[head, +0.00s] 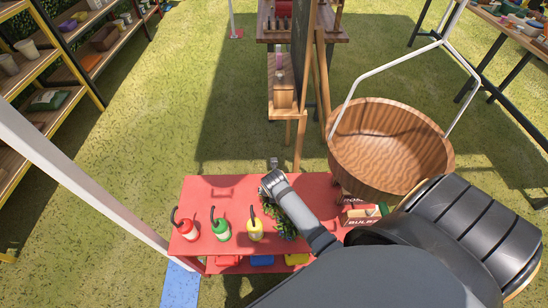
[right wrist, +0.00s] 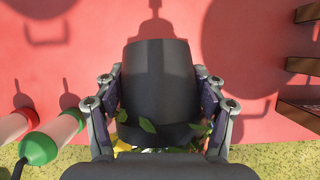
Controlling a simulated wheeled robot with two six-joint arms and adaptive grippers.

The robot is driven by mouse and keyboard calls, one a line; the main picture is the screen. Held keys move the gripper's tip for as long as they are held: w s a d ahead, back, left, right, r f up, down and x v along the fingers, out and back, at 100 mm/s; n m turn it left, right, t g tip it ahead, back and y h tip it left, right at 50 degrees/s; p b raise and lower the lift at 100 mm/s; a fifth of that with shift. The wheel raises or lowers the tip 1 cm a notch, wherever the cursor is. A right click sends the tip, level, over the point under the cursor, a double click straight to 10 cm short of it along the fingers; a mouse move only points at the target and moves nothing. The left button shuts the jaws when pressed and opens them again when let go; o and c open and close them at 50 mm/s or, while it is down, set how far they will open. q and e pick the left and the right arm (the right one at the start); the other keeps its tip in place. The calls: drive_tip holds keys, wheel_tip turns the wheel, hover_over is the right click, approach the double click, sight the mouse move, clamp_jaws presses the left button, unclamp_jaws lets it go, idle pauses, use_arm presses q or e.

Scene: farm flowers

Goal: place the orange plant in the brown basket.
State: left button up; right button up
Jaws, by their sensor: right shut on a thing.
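The brown basket (head: 372,184), a round wooden bowl with a tall white handle, is at the back right of the red table in the head view. Its visible inside looks empty. My right gripper (right wrist: 157,80) is shut around a dark grey pot (right wrist: 158,70), with one finger on each side. Green leaves (right wrist: 147,124) show at the pot's lower edge in the wrist view. In the head view, green foliage (head: 288,222) shows beside my right arm, left of the basket. I cannot make out orange blooms. My left gripper is not in view.
Red, green and yellow squeeze bottles (head: 221,230) stand left of the foliage on the red table (head: 215,190). Small wooden crates (head: 362,215) sit at its right. A wooden easel (head: 309,80) stands behind. The table's back left part is mostly clear.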

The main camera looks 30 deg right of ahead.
idle(0.9)
drive_tip(key=w+a+b, duration=0.1)
drive_tip(key=b, duration=0.1)
drive_tip(key=w+a+b, duration=0.1)
drive_tip(key=b, duration=0.1)
drive_tip(key=shift+a+n+b, duration=0.25)
drive_tip(key=shift+n+b, duration=0.05)
drive_tip(key=shift+b, duration=0.1)
drive_tip(key=shift+a+r, duration=0.1)
drive_tip(key=shift+r, duration=0.05)
wheel_tip(320, 180, down, 6)
drive_tip(key=shift+s+r+b, duration=0.1)
drive_tip(key=shift+r+b, duration=0.15)
drive_tip(key=shift+b, duration=0.1)
drive_tip(key=shift+f+b, duration=0.45)
drive_tip(key=shift+f, duration=1.75)
drive_tip(key=o, duration=1.6)
drive_tip(key=shift+f, duration=0.15)
drive_tip(key=shift+c, duration=0.2)
